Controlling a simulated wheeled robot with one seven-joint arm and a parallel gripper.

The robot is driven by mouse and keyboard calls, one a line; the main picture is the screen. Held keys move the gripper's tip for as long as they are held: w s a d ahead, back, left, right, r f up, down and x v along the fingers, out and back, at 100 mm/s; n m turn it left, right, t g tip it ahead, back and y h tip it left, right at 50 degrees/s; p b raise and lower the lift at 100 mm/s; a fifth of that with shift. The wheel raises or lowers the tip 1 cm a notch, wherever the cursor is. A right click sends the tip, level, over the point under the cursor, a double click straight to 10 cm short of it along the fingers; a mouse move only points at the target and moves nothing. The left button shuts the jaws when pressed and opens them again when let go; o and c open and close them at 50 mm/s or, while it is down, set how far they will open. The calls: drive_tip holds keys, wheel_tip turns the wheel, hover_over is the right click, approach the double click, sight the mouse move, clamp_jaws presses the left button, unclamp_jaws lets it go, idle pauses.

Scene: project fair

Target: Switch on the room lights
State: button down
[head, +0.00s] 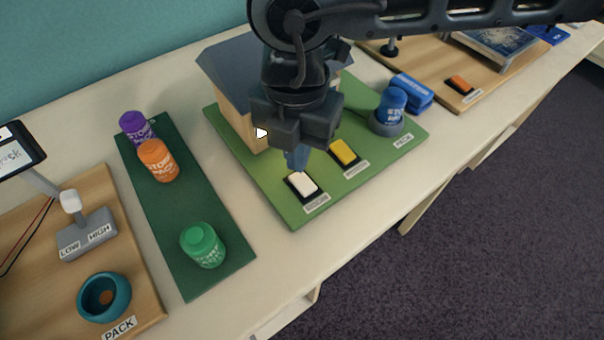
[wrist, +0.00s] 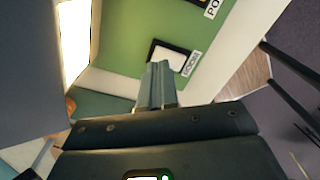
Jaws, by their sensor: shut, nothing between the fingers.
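The white rocker switch (head: 302,185) sits in a black frame on the front of the green board (head: 270,190). Its label appears to read ROOMS. It also shows in the wrist view (wrist: 168,54), just past my fingertips. My gripper (head: 297,160) points down, shut and empty, with its tips (wrist: 158,70) at the rear edge of the switch in the picture. I cannot tell whether they touch it. The model house (head: 232,85) stands behind, partly hidden by my gripper. A small window on it (head: 261,132) looks bright, and a bright opening (wrist: 75,40) shows in the wrist view.
A yellow switch (head: 344,152) sits right of the white one. A blue jar (head: 392,105) stands in a grey holder further right. Purple (head: 136,127), orange (head: 158,160) and green (head: 203,246) jars stand on a dark green mat to the left. The table front is clear.

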sight(298, 176)
drive_tip(key=shift+r+p, duration=0.75)
drive_tip(key=shift+r, duration=1.4)
